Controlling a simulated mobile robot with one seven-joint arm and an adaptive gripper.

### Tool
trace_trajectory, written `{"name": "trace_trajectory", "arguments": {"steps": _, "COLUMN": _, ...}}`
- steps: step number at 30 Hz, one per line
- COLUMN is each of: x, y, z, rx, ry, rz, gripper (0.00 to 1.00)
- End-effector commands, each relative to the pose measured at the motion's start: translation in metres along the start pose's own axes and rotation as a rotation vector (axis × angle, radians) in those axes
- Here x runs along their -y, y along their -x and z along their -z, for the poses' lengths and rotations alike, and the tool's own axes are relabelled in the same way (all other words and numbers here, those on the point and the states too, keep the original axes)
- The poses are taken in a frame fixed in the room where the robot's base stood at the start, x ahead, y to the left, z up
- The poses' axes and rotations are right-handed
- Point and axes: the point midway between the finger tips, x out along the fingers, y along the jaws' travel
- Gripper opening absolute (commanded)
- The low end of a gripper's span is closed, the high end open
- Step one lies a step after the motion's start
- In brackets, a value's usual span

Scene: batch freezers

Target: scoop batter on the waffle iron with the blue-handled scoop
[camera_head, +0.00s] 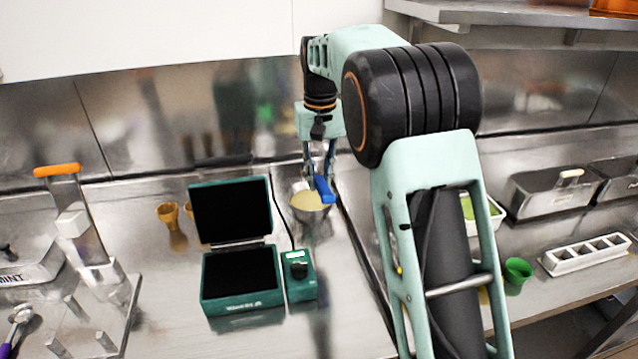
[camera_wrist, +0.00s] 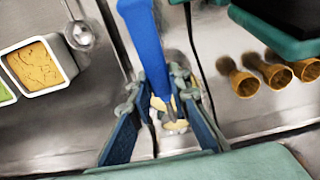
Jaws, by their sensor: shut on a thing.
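My gripper (camera_head: 319,160) is shut on the blue-handled scoop (camera_head: 324,190) above the batter bowl (camera_head: 299,187). In the wrist view, the scoop's blue handle (camera_wrist: 147,45) runs between the fingers of my gripper (camera_wrist: 160,92). The bowl holds pale yellow batter (camera_head: 308,201); some pale yellow also shows between the fingers in the wrist view. The scoop's head is mostly hidden, so I cannot tell how full it is. The waffle iron (camera_head: 241,281) stands open left of and nearer than the bowl, its lid raised and its dark lower plate bare.
A control box (camera_head: 299,277) with a cable adjoins the iron's right side. Waffle cones (camera_head: 168,214) stand behind left. An orange-handled press (camera_head: 75,215) is at far left. A green cup (camera_head: 517,271) and white holder (camera_head: 585,255) are right. Counter before the bowl is clear.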

Motion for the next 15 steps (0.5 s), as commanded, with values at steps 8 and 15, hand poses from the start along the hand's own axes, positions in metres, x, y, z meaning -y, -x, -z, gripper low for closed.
{"name": "trace_trajectory", "arguments": {"steps": 8, "x": 0.0001, "y": -0.003, "z": -0.0034, "rx": -0.045, "ry": 0.0, "rz": 0.0, "gripper": 0.0}}
{"name": "trace_trajectory", "arguments": {"steps": 15, "x": 0.0, "y": -0.0037, "z": -0.0068, "rx": -0.082, "ry": 0.0, "rz": 0.0, "gripper": 0.0}}
